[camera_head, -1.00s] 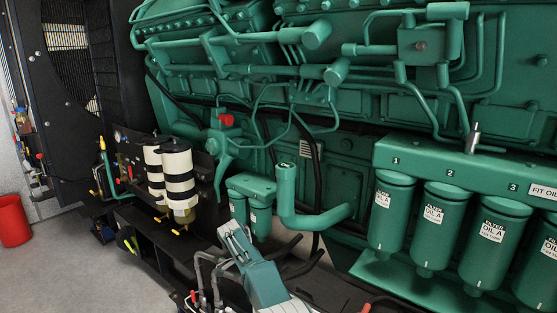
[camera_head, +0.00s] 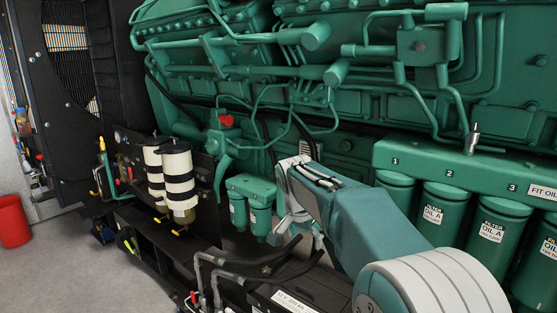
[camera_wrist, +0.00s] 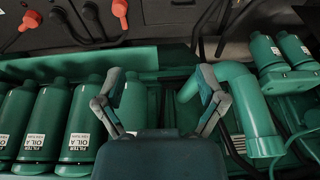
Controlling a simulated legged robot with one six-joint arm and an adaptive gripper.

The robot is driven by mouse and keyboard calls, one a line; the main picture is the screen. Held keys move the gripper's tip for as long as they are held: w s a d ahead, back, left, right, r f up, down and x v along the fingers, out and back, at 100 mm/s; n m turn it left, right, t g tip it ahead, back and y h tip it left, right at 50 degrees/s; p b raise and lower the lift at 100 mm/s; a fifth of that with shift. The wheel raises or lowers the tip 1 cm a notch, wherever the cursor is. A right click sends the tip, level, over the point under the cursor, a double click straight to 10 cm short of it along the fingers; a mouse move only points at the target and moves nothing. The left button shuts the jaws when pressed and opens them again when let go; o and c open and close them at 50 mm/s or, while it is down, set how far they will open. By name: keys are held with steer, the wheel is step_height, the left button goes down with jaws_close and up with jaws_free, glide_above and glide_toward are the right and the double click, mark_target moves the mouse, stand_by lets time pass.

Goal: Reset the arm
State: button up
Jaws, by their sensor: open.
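My arm (camera_head: 365,215) rises from the lower right of the head view and reaches across the green engine's front. My gripper (camera_head: 295,228) hangs at its end, partly hidden by the wrist, in front of the engine and right of two small green filters (camera_head: 249,215). In the wrist view my gripper (camera_wrist: 161,78) is open, its two fingers spread wide with nothing between them. Beyond the fingers lies a green engine ledge (camera_wrist: 155,60). A thick green bent pipe (camera_wrist: 248,105) lies just right of the right finger.
Large green oil filters (camera_head: 433,215) stand at the right; they show left in the wrist view (camera_wrist: 38,120). White-and-black filters (camera_head: 180,180) stand left. Grey pipes (camera_head: 215,270) and a black battery (camera_head: 300,295) lie low in front. A red bucket (camera_head: 12,222) stands on open floor.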

steer(key=s+d+r+n+t+y, duration=0.1)
steer(key=s+d+r+n, duration=0.2)
steer(key=s, duration=0.9)
steer(key=s+d+n+t, duration=0.1)
steer(key=s+d+n, duration=0.3)
steer(key=s, duration=0.8)
steer(key=s+d+f, duration=0.2)
steer(key=s+f, duration=0.2)
steer(key=s, duration=0.4)
steer(key=shift+s+f+n+t+y, duration=0.3)
steer(key=shift+t, duration=0.1)
